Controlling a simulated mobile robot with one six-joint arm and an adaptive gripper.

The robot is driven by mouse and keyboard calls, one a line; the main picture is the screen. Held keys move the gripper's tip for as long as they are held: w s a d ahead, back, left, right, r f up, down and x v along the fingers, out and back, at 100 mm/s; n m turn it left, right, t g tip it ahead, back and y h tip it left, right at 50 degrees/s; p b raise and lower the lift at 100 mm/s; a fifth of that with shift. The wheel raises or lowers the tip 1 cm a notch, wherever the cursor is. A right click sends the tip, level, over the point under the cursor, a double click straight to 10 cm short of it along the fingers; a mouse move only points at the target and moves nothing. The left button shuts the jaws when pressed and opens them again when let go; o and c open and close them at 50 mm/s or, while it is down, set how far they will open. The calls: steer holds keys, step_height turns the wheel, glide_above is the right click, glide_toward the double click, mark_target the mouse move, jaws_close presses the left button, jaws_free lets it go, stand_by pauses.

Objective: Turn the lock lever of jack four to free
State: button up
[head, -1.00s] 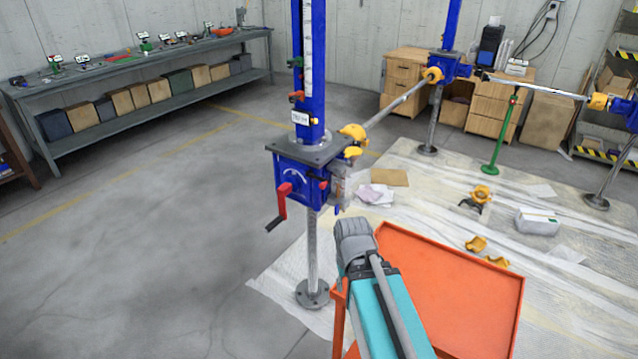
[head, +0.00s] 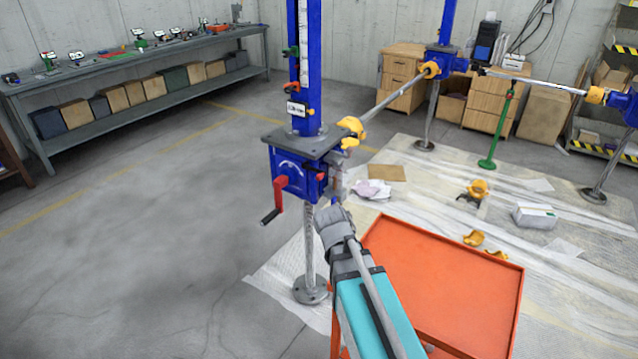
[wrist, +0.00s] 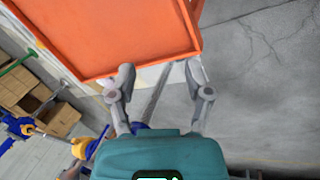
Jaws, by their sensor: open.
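The nearest jack is a blue column (head: 308,65) with a dark plate (head: 303,142) and a blue gear housing (head: 290,172) below it. A red crank with a black grip (head: 271,216) hangs on the housing's front left. A label (head: 297,109) sits on the column, too small to read, so I cannot tell the jack's number. Small green and red parts show on the column's left side; I cannot tell which part is the lock lever. My gripper (wrist: 160,80) is open and empty in the wrist view.
An orange tray-topped cart (head: 440,290) stands close to the right of my arm. The jack's round foot (head: 310,290) is on the floor. A workbench (head: 130,75) lines the left wall. The left floor is clear.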

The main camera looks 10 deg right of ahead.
steer(key=w+f+n+t+h+b, duration=0.1)
steer(key=w+n+t+h+b, duration=0.15)
steer(key=w+n, duration=0.35)
steer(key=n+t+h+b, duration=0.6)
steer(key=n+t+b, duration=0.35)
steer(key=n, duration=0.75)
glide_toward(317, 179)
steer(key=v, duration=0.3)
steer(key=shift+w+d, duration=0.1)
steer(key=shift+w, duration=0.15)
steer(key=x, duration=1.3)
steer(key=shift+w+d+r, duration=0.1)
steer(key=shift+w+d, duration=0.05)
steer(key=shift+d, duration=0.25)
steer(key=shift+c, duration=0.2)
